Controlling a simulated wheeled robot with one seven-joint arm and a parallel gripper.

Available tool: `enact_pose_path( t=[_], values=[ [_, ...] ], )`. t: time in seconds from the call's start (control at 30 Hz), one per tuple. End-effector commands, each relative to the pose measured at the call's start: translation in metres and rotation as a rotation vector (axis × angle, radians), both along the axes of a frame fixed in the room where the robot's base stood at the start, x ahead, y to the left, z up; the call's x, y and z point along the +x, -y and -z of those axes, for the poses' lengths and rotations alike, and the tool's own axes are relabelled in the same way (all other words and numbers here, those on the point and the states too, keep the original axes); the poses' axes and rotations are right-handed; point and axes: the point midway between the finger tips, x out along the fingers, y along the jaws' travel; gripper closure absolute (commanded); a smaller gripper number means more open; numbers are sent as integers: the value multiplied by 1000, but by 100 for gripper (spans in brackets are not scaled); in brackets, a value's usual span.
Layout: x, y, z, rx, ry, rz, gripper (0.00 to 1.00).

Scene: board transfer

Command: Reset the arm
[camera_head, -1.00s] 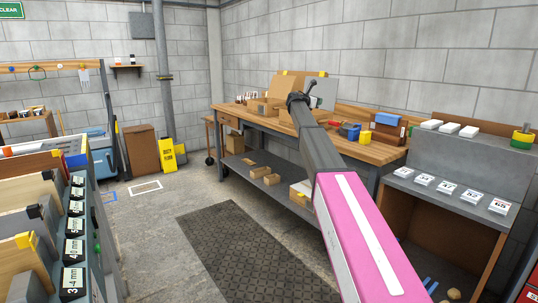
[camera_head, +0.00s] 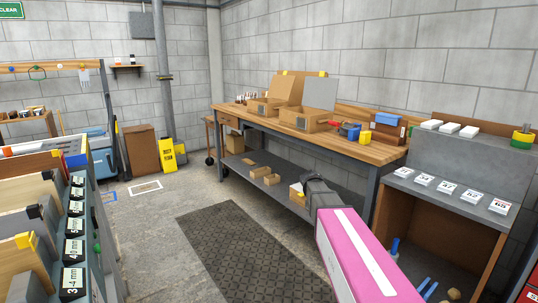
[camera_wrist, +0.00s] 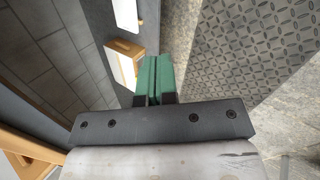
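My gripper (camera_wrist: 152,78) shows in the wrist view as two green fingers side by side, pressed together with only a thin dark line between them. Nothing shows between the fingers. In the head view, my pink arm link and its dark grey joint are low in front of the workbench (camera_head: 372,147); the gripper itself is hidden there. A grey board (camera_head: 320,93) stands upright at an open cardboard box (camera_head: 303,120) on the bench, apart from my arm.
A dark ribbed mat (camera_head: 240,250) lies on the floor, also in the wrist view (camera_wrist: 240,50). Small boxes (camera_head: 271,179) sit on the bench's lower shelf. A grey stand with numbered cards (camera_head: 448,187) is at the right. A rack with labelled slots (camera_head: 73,250) is at the left.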

Motion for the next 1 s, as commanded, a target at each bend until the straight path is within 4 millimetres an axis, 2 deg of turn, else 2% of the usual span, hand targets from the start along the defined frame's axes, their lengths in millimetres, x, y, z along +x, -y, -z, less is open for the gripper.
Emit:
enact_pose_path(
  t=[0.03, 0.2, 0.3, 0.43, 0.5, 0.6, 1.0],
  values=[
    [-39, -4, 18, 68, -3, 67, 100],
    [-136, -23, 68, 303, -21, 343, 100],
    [-187, -36, 88, 419, -42, 509, 100],
    [-236, -49, 104, 523, -72, 684, 100],
    [-252, -54, 108, 559, -85, 749, 100],
    [-263, -58, 111, 584, -94, 801, 100],
    [-264, -59, 112, 589, -96, 813, 100]
  ],
)
